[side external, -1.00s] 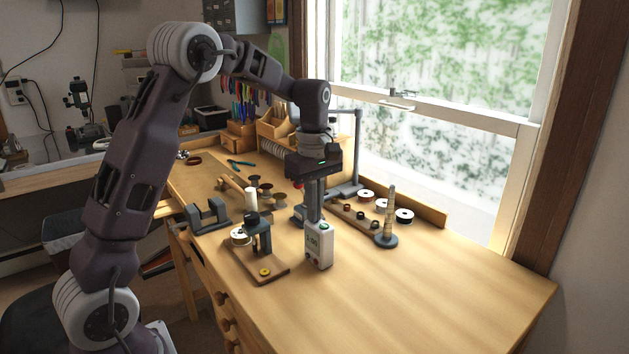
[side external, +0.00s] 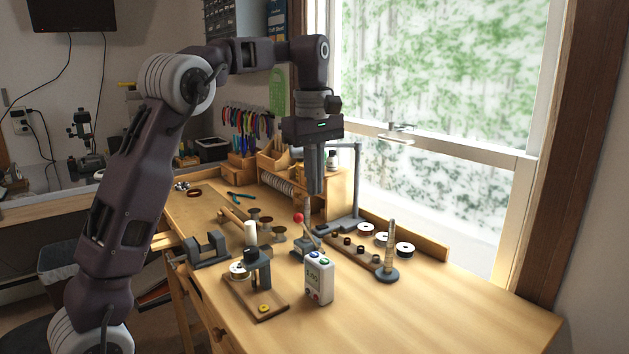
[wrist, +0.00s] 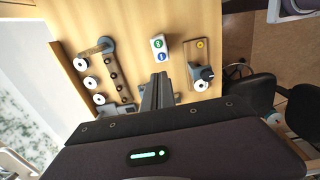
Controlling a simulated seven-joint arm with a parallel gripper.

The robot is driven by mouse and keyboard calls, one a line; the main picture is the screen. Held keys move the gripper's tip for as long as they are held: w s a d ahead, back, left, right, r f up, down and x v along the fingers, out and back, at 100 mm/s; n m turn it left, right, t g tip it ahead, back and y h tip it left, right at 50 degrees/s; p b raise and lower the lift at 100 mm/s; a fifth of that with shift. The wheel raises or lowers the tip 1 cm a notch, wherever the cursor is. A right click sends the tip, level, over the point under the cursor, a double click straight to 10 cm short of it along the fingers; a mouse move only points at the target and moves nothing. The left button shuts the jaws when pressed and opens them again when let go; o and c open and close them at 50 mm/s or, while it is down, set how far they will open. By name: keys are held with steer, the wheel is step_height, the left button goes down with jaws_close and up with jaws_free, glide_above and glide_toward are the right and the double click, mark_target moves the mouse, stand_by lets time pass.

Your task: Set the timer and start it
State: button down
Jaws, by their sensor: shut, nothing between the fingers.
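The timer (side external: 319,279) is a small white box standing upright on the wooden workbench. Its front has a greenish display, with small buttons below it, too small to read clearly. Two buttons, one green and one blue, show on its top in the wrist view (wrist: 159,48). My gripper (side external: 314,192) is shut and empty, pointing down, well above the bench and behind the timer. In the wrist view the shut fingers (wrist: 157,80) point toward the timer and are apart from it.
A wooden stand with a grey post (side external: 258,280) is left of the timer. A red-knobbed lever device (side external: 299,218) is behind it. A spool rack (side external: 352,246) and a ringed post (side external: 389,262) stand to the right. The front right of the bench (side external: 450,310) is clear.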

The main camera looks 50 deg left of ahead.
mark_target(315, 254)
steer(key=shift+r, duration=0.3)
step_height(315, 254, down, 14)
stand_by(0.8)
steer(key=shift+f, duration=0.1)
